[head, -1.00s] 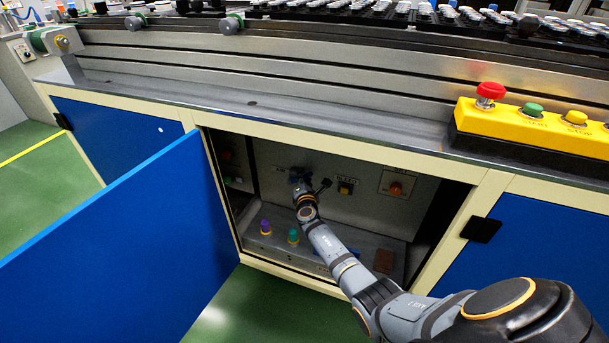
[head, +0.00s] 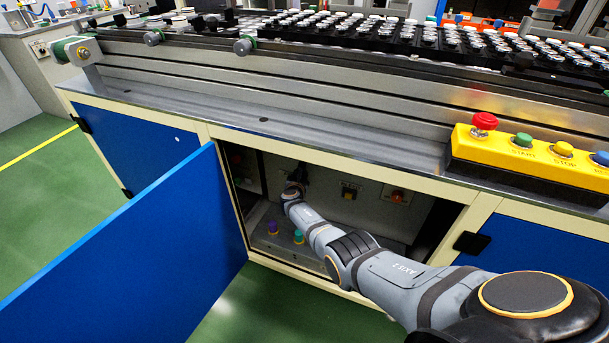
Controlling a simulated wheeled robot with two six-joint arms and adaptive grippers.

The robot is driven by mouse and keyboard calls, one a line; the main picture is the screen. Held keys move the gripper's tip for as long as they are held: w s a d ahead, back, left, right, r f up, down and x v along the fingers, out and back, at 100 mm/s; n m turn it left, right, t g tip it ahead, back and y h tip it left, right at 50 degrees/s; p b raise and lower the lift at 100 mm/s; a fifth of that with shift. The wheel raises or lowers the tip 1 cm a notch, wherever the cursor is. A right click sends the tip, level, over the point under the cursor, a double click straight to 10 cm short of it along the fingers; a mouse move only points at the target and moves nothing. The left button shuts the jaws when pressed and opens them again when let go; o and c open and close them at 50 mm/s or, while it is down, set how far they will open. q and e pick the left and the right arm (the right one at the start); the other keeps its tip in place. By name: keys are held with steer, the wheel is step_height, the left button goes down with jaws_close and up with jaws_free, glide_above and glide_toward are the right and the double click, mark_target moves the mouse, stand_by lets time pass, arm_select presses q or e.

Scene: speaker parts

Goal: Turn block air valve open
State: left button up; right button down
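My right arm reaches from the lower right into the open cabinet (head: 330,147) under the conveyor. The gripper is dark, small and in shadow, partly behind my own wrist. I cannot see whether its fingers are open or shut. No block air valve can be made out clearly; the panel spot at the gripper is covered by it. My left gripper is not in view.
A blue cabinet door (head: 130,240) stands open at left. Inside are an orange-red control (head: 397,196) on the panel, and a purple knob (head: 273,227) and a green knob (head: 298,237) on the floor. A yellow button box (head: 530,160) sits above right.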

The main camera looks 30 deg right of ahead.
steer(key=shift+w+a+n, duration=0.3)
steer(key=shift+n, duration=0.1)
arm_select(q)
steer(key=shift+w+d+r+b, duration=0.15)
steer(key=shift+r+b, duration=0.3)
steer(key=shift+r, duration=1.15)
arm_select(e)
steer(key=shift+w+a+n+g, duration=0.3)
steer(key=shift+n+g, duration=0.1)
steer(key=shift+g, duration=0.1)
steer(key=c, duration=1.3)
jaws_free()
steer(key=shift+h, duration=0.3)
steer(key=shift+r, duration=0.1)
steer(key=v, duration=1.2)
